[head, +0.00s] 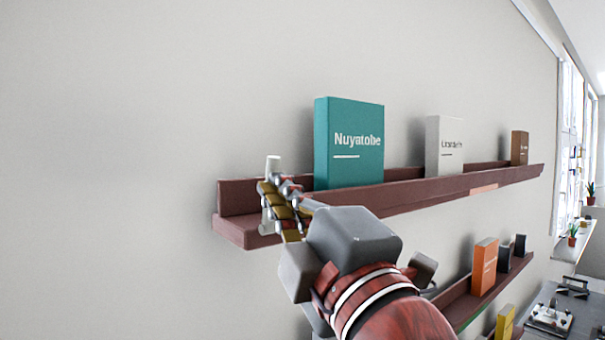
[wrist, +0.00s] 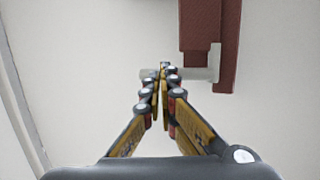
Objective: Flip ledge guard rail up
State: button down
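The upper brown ledge (head: 425,190) runs along the wall and carries books; its left end also shows at the top of the wrist view (wrist: 200,28). A pale grey bar (head: 273,163) stands upright at that left end, partly hidden by my fingers. In the wrist view the bar (wrist: 205,74) lies crosswise behind my fingertips and meets the ledge at its right. My gripper (head: 283,195) is at this end, its fingertips (wrist: 163,72) together. The fingers cross the bar; I cannot tell whether they touch it. The guard rail cannot be clearly told from the ledge's front edge.
A teal book (head: 350,140), a white book (head: 444,145) and a brown book (head: 519,148) stand on the upper ledge. A lower ledge (head: 485,298) with an orange book (head: 484,266) is below right. The wall left of the ledge is clear.

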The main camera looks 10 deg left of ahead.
jog(key=shift+w+a+r+p, duration=0.3)
jog(key=shift+a+r+p, duration=0.15)
jog(key=shift+p, duration=0.25)
jog(key=shift+d+r, duration=0.1)
jog(key=shift+r, duration=0.05)
